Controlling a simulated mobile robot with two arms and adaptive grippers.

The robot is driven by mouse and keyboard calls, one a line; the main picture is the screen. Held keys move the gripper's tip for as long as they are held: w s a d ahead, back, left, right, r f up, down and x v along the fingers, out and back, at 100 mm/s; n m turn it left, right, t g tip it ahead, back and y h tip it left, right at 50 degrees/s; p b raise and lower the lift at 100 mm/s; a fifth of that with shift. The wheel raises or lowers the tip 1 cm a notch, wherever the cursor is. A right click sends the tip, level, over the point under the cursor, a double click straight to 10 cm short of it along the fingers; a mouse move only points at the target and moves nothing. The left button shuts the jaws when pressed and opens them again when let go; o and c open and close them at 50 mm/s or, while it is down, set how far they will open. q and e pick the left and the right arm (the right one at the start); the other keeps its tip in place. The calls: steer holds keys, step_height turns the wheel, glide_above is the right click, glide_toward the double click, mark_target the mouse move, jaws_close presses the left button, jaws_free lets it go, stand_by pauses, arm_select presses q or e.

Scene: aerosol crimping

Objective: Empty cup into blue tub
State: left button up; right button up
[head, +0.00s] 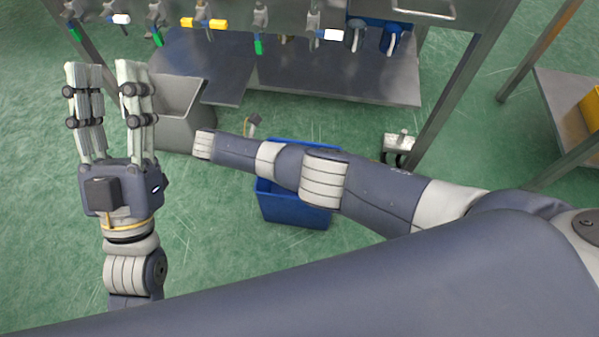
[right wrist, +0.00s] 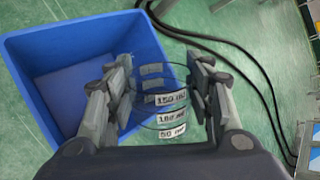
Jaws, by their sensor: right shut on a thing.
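The blue tub (head: 295,212) stands on the green floor, partly covered by my right arm in the head view. In the right wrist view the tub (right wrist: 24,88) is open at the top, and no contents can be made out. My right gripper (right wrist: 162,82) is shut on a clear cup (right wrist: 166,112) with volume marks. The cup overlaps the tub's right side in that view. Its tilt and contents cannot be told. My left gripper (head: 108,85) is open and empty, with its fingers apart, left of the tub.
A grey bin (head: 185,110) stands on the floor behind the left gripper. A metal bench (head: 335,80) with a lower shelf and hanging valves runs along the back. Black cables (right wrist: 235,50) lie on the floor right of the tub. Green floor is free at the left.

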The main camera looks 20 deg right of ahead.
steer(key=shift+r+p, duration=0.35)
steer(key=shift+r, duration=0.05)
steer(key=shift+r+p, duration=0.55)
steer(key=shift+p, duration=0.05)
arm_select(q)
steer(key=shift+w+f+g+y, duration=1.3)
steer(key=shift+w+f+g, duration=1.75)
steer(key=shift+f, duration=2.35)
arm_select(e)
steer(key=shift+r+p, duration=0.35)
steer(key=shift+p, duration=0.05)
steer(key=shift+r, duration=0.25)
steer(key=shift+r+p, duration=0.35)
steer(key=shift+p, duration=0.25)
steer(key=shift+r+p, duration=0.35)
arm_select(q)
steer(key=s+a+f+g+y, duration=0.1)
steer(key=s+f+g, duration=0.1)
steer(key=f, duration=0.3)
steer(key=s+a+f+g+y, duration=0.1)
steer(key=s+f+g, duration=0.1)
steer(key=f+g, duration=0.3)
steer(key=shift+a+f+n, duration=0.25)
steer(key=shift+f+n, duration=0.05)
steer(key=shift+f, duration=0.45)
arm_select(e)
steer(key=shift+r, duration=0.25)
